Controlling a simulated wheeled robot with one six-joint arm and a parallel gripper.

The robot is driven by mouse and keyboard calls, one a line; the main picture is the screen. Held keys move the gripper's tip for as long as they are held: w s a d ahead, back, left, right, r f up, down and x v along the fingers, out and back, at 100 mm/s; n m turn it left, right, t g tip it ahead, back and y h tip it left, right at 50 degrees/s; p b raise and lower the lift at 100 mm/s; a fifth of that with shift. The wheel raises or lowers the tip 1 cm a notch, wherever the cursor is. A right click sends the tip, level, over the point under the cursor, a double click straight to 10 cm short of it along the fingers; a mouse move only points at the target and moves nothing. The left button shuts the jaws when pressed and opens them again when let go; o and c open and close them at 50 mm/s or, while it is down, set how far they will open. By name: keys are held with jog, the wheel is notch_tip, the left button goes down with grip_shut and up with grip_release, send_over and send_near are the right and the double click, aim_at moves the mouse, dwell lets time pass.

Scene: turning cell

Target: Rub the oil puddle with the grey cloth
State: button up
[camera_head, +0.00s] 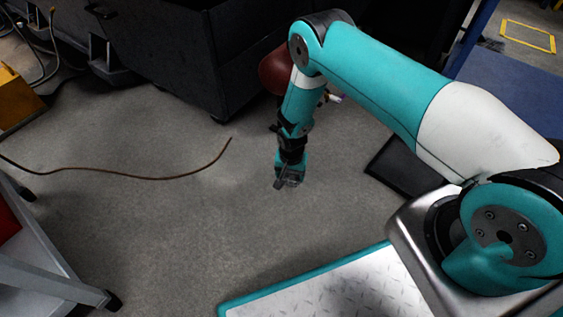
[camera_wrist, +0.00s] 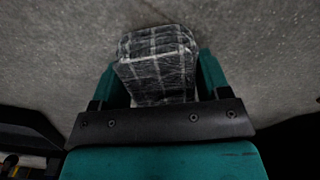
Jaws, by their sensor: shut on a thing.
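My gripper (camera_head: 290,172) points down at the concrete floor in the head view, in front of my base. In the wrist view its two teal fingers are shut on the grey cloth (camera_wrist: 158,62), a dark folded piece with pale check lines. The cloth shows as a small grey patch (camera_head: 289,183) below the fingers in the head view. It is low over the floor; I cannot tell whether it touches. I cannot make out the oil puddle in either view; the floor around the cloth looks plain grey.
A brown cable (camera_head: 150,177) lies across the floor at the left. A grey cart (camera_head: 50,275) stands at the lower left. A large dark bin (camera_head: 160,50) stands behind my gripper. A flat black thing (camera_head: 395,170) lies to the right.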

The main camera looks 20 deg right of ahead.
jog(key=shift+a+r+p, duration=0.15)
jog(key=shift+r+p, duration=2.45)
jog(key=shift+r, duration=1.25)
